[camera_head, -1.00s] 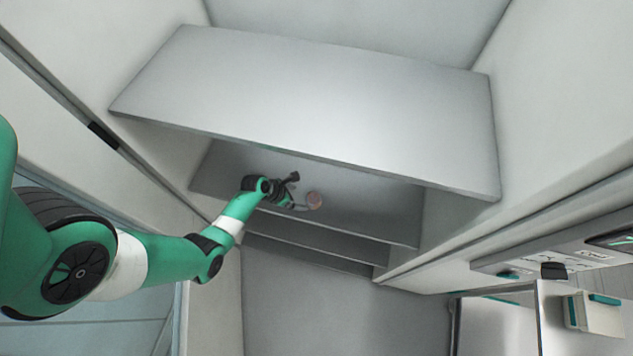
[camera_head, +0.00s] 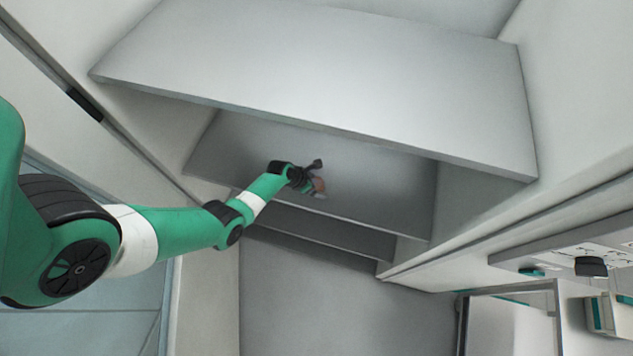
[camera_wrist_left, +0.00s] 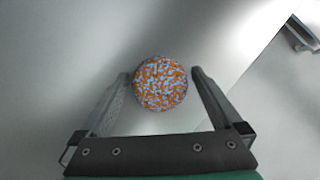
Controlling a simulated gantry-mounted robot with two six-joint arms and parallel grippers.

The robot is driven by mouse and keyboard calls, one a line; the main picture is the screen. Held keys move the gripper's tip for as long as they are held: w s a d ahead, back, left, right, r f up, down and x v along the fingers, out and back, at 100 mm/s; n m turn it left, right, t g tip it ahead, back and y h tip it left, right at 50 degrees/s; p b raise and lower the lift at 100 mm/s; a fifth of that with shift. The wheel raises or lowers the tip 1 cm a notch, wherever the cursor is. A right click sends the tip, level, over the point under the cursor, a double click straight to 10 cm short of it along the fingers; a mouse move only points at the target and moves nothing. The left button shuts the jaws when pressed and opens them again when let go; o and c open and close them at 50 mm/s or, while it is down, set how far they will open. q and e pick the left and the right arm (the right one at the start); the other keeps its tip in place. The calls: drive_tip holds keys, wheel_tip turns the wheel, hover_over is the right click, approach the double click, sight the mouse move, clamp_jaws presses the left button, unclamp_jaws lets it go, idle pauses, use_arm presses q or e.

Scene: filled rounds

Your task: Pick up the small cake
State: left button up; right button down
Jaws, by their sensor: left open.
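The small cake (camera_wrist_left: 160,83) is round, orange-brown with pale blue specks on top. In the left wrist view it sits between the two open fingers of my left gripper (camera_wrist_left: 160,84), with a gap visible on each side. In the head view the cake (camera_head: 319,185) rests on the second shelf down (camera_head: 370,190), partly hidden by my left gripper (camera_head: 314,181). My left gripper is open around it. My right gripper is in neither view.
A wide upper shelf (camera_head: 320,70) overhangs the one with the cake. Lower shelves (camera_head: 330,232) step down below. Pale side walls flank the shelves. A counter with teal-trimmed items (camera_head: 603,313) stands at the lower right.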

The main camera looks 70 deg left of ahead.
use_arm(q)
drive_tip(key=c, duration=0.8)
drive_tip(key=shift+o, duration=0.2)
drive_tip(key=shift+r+p, duration=0.55)
drive_tip(key=shift+r, duration=0.05)
drive_tip(key=s+d+r+p, duration=0.9)
drive_tip(key=d+r, duration=0.1)
drive_tip(key=r, duration=0.1)
drive_tip(key=shift+d+r+p, duration=0.3)
drive_tip(key=shift+r+p, duration=0.05)
drive_tip(key=shift+p, duration=0.05)
